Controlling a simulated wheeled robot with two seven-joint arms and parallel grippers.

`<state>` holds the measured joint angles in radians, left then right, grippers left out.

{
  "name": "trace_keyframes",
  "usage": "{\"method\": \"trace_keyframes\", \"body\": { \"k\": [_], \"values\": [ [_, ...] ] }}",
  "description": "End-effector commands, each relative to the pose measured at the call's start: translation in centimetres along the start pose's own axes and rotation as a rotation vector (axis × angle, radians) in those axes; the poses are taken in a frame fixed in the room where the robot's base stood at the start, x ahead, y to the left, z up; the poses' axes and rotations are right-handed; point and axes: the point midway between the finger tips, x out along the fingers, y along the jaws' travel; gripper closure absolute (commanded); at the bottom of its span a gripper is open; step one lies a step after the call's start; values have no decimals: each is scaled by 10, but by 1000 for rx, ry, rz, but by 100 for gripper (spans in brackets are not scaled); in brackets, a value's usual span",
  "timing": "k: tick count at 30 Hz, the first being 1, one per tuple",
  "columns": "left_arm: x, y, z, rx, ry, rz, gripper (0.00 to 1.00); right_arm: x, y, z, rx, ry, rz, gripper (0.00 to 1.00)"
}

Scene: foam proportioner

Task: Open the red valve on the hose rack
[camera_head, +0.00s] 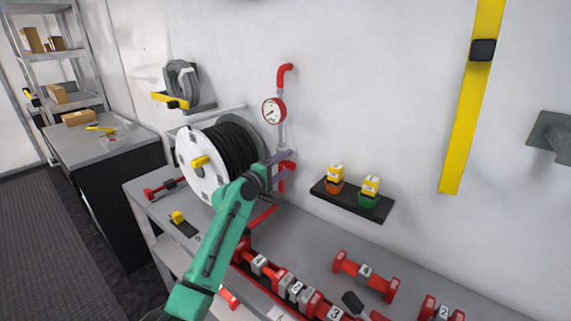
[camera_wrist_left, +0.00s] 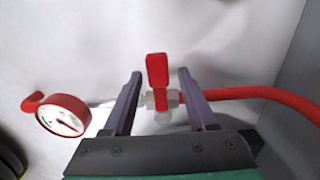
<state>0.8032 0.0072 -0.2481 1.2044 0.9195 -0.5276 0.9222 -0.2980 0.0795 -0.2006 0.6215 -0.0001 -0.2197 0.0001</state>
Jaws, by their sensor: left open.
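The red valve (camera_wrist_left: 157,70) shows in the left wrist view as an upright red lever on a pale fitting of the pipe. In the head view it is a small red part (camera_head: 289,166) on the wall pipe below the gauge, partly covered by my gripper. My left gripper (camera_head: 282,164) is open, and its two purple fingers stand on either side of the lever. In the left wrist view the gripper (camera_wrist_left: 160,76) shows gaps between the fingers and the lever. My right gripper is not in view.
A round pressure gauge (camera_head: 273,111) sits on the pipe above the valve. A hose reel (camera_head: 203,165) stands just left of my arm. A black shelf (camera_head: 352,199) with two yellow-topped items is to the right. Red numbered parts (camera_head: 365,275) lie on the grey bench.

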Motion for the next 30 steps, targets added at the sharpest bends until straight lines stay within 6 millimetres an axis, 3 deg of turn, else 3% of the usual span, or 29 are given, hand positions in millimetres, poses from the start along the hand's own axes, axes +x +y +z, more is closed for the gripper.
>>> {"method": "trace_keyframes", "body": {
  "k": [2,6,30],
  "values": [
    [0,0,0,0,0,0,46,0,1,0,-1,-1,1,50],
    [0,0,0,0,0,0,100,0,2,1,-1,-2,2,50],
    [-1,-1,0,-1,-1,-2,100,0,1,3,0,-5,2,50]
  ]
}}
